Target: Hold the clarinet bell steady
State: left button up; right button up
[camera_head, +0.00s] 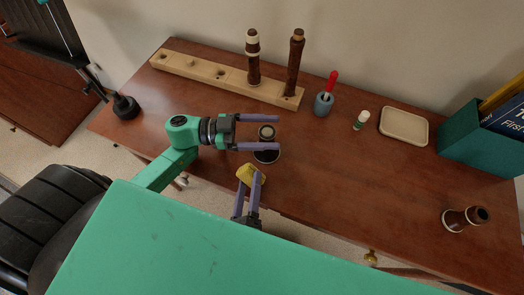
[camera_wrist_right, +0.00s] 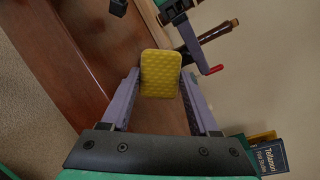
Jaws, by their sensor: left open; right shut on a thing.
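A dark flared piece with a pale top, which looks like the clarinet bell (camera_head: 266,156), stands upright near the table's front edge in the head view. My left gripper (camera_head: 278,132) is open, with one finger on either side of its upper part; I cannot tell whether they touch it. The lower finger hides part of it. My right gripper (camera_head: 248,186) is shut on a yellow pad (camera_head: 250,174), just in front of the piece. In the right wrist view the textured pad (camera_wrist_right: 160,74) sits between the fingers. Another brown flared piece (camera_head: 463,218) stands at the right.
A wooden rack (camera_head: 205,72) holds two upright clarinet joints at the back. A grey cup (camera_head: 323,104) with a red-handled tool, a small white-capped tube (camera_head: 361,120), a cream tray (camera_head: 404,126) and a teal book box (camera_head: 470,140) stand along the back. The table's middle right is clear.

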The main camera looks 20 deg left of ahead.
pick_arm(q)
jog(key=v, duration=1.2)
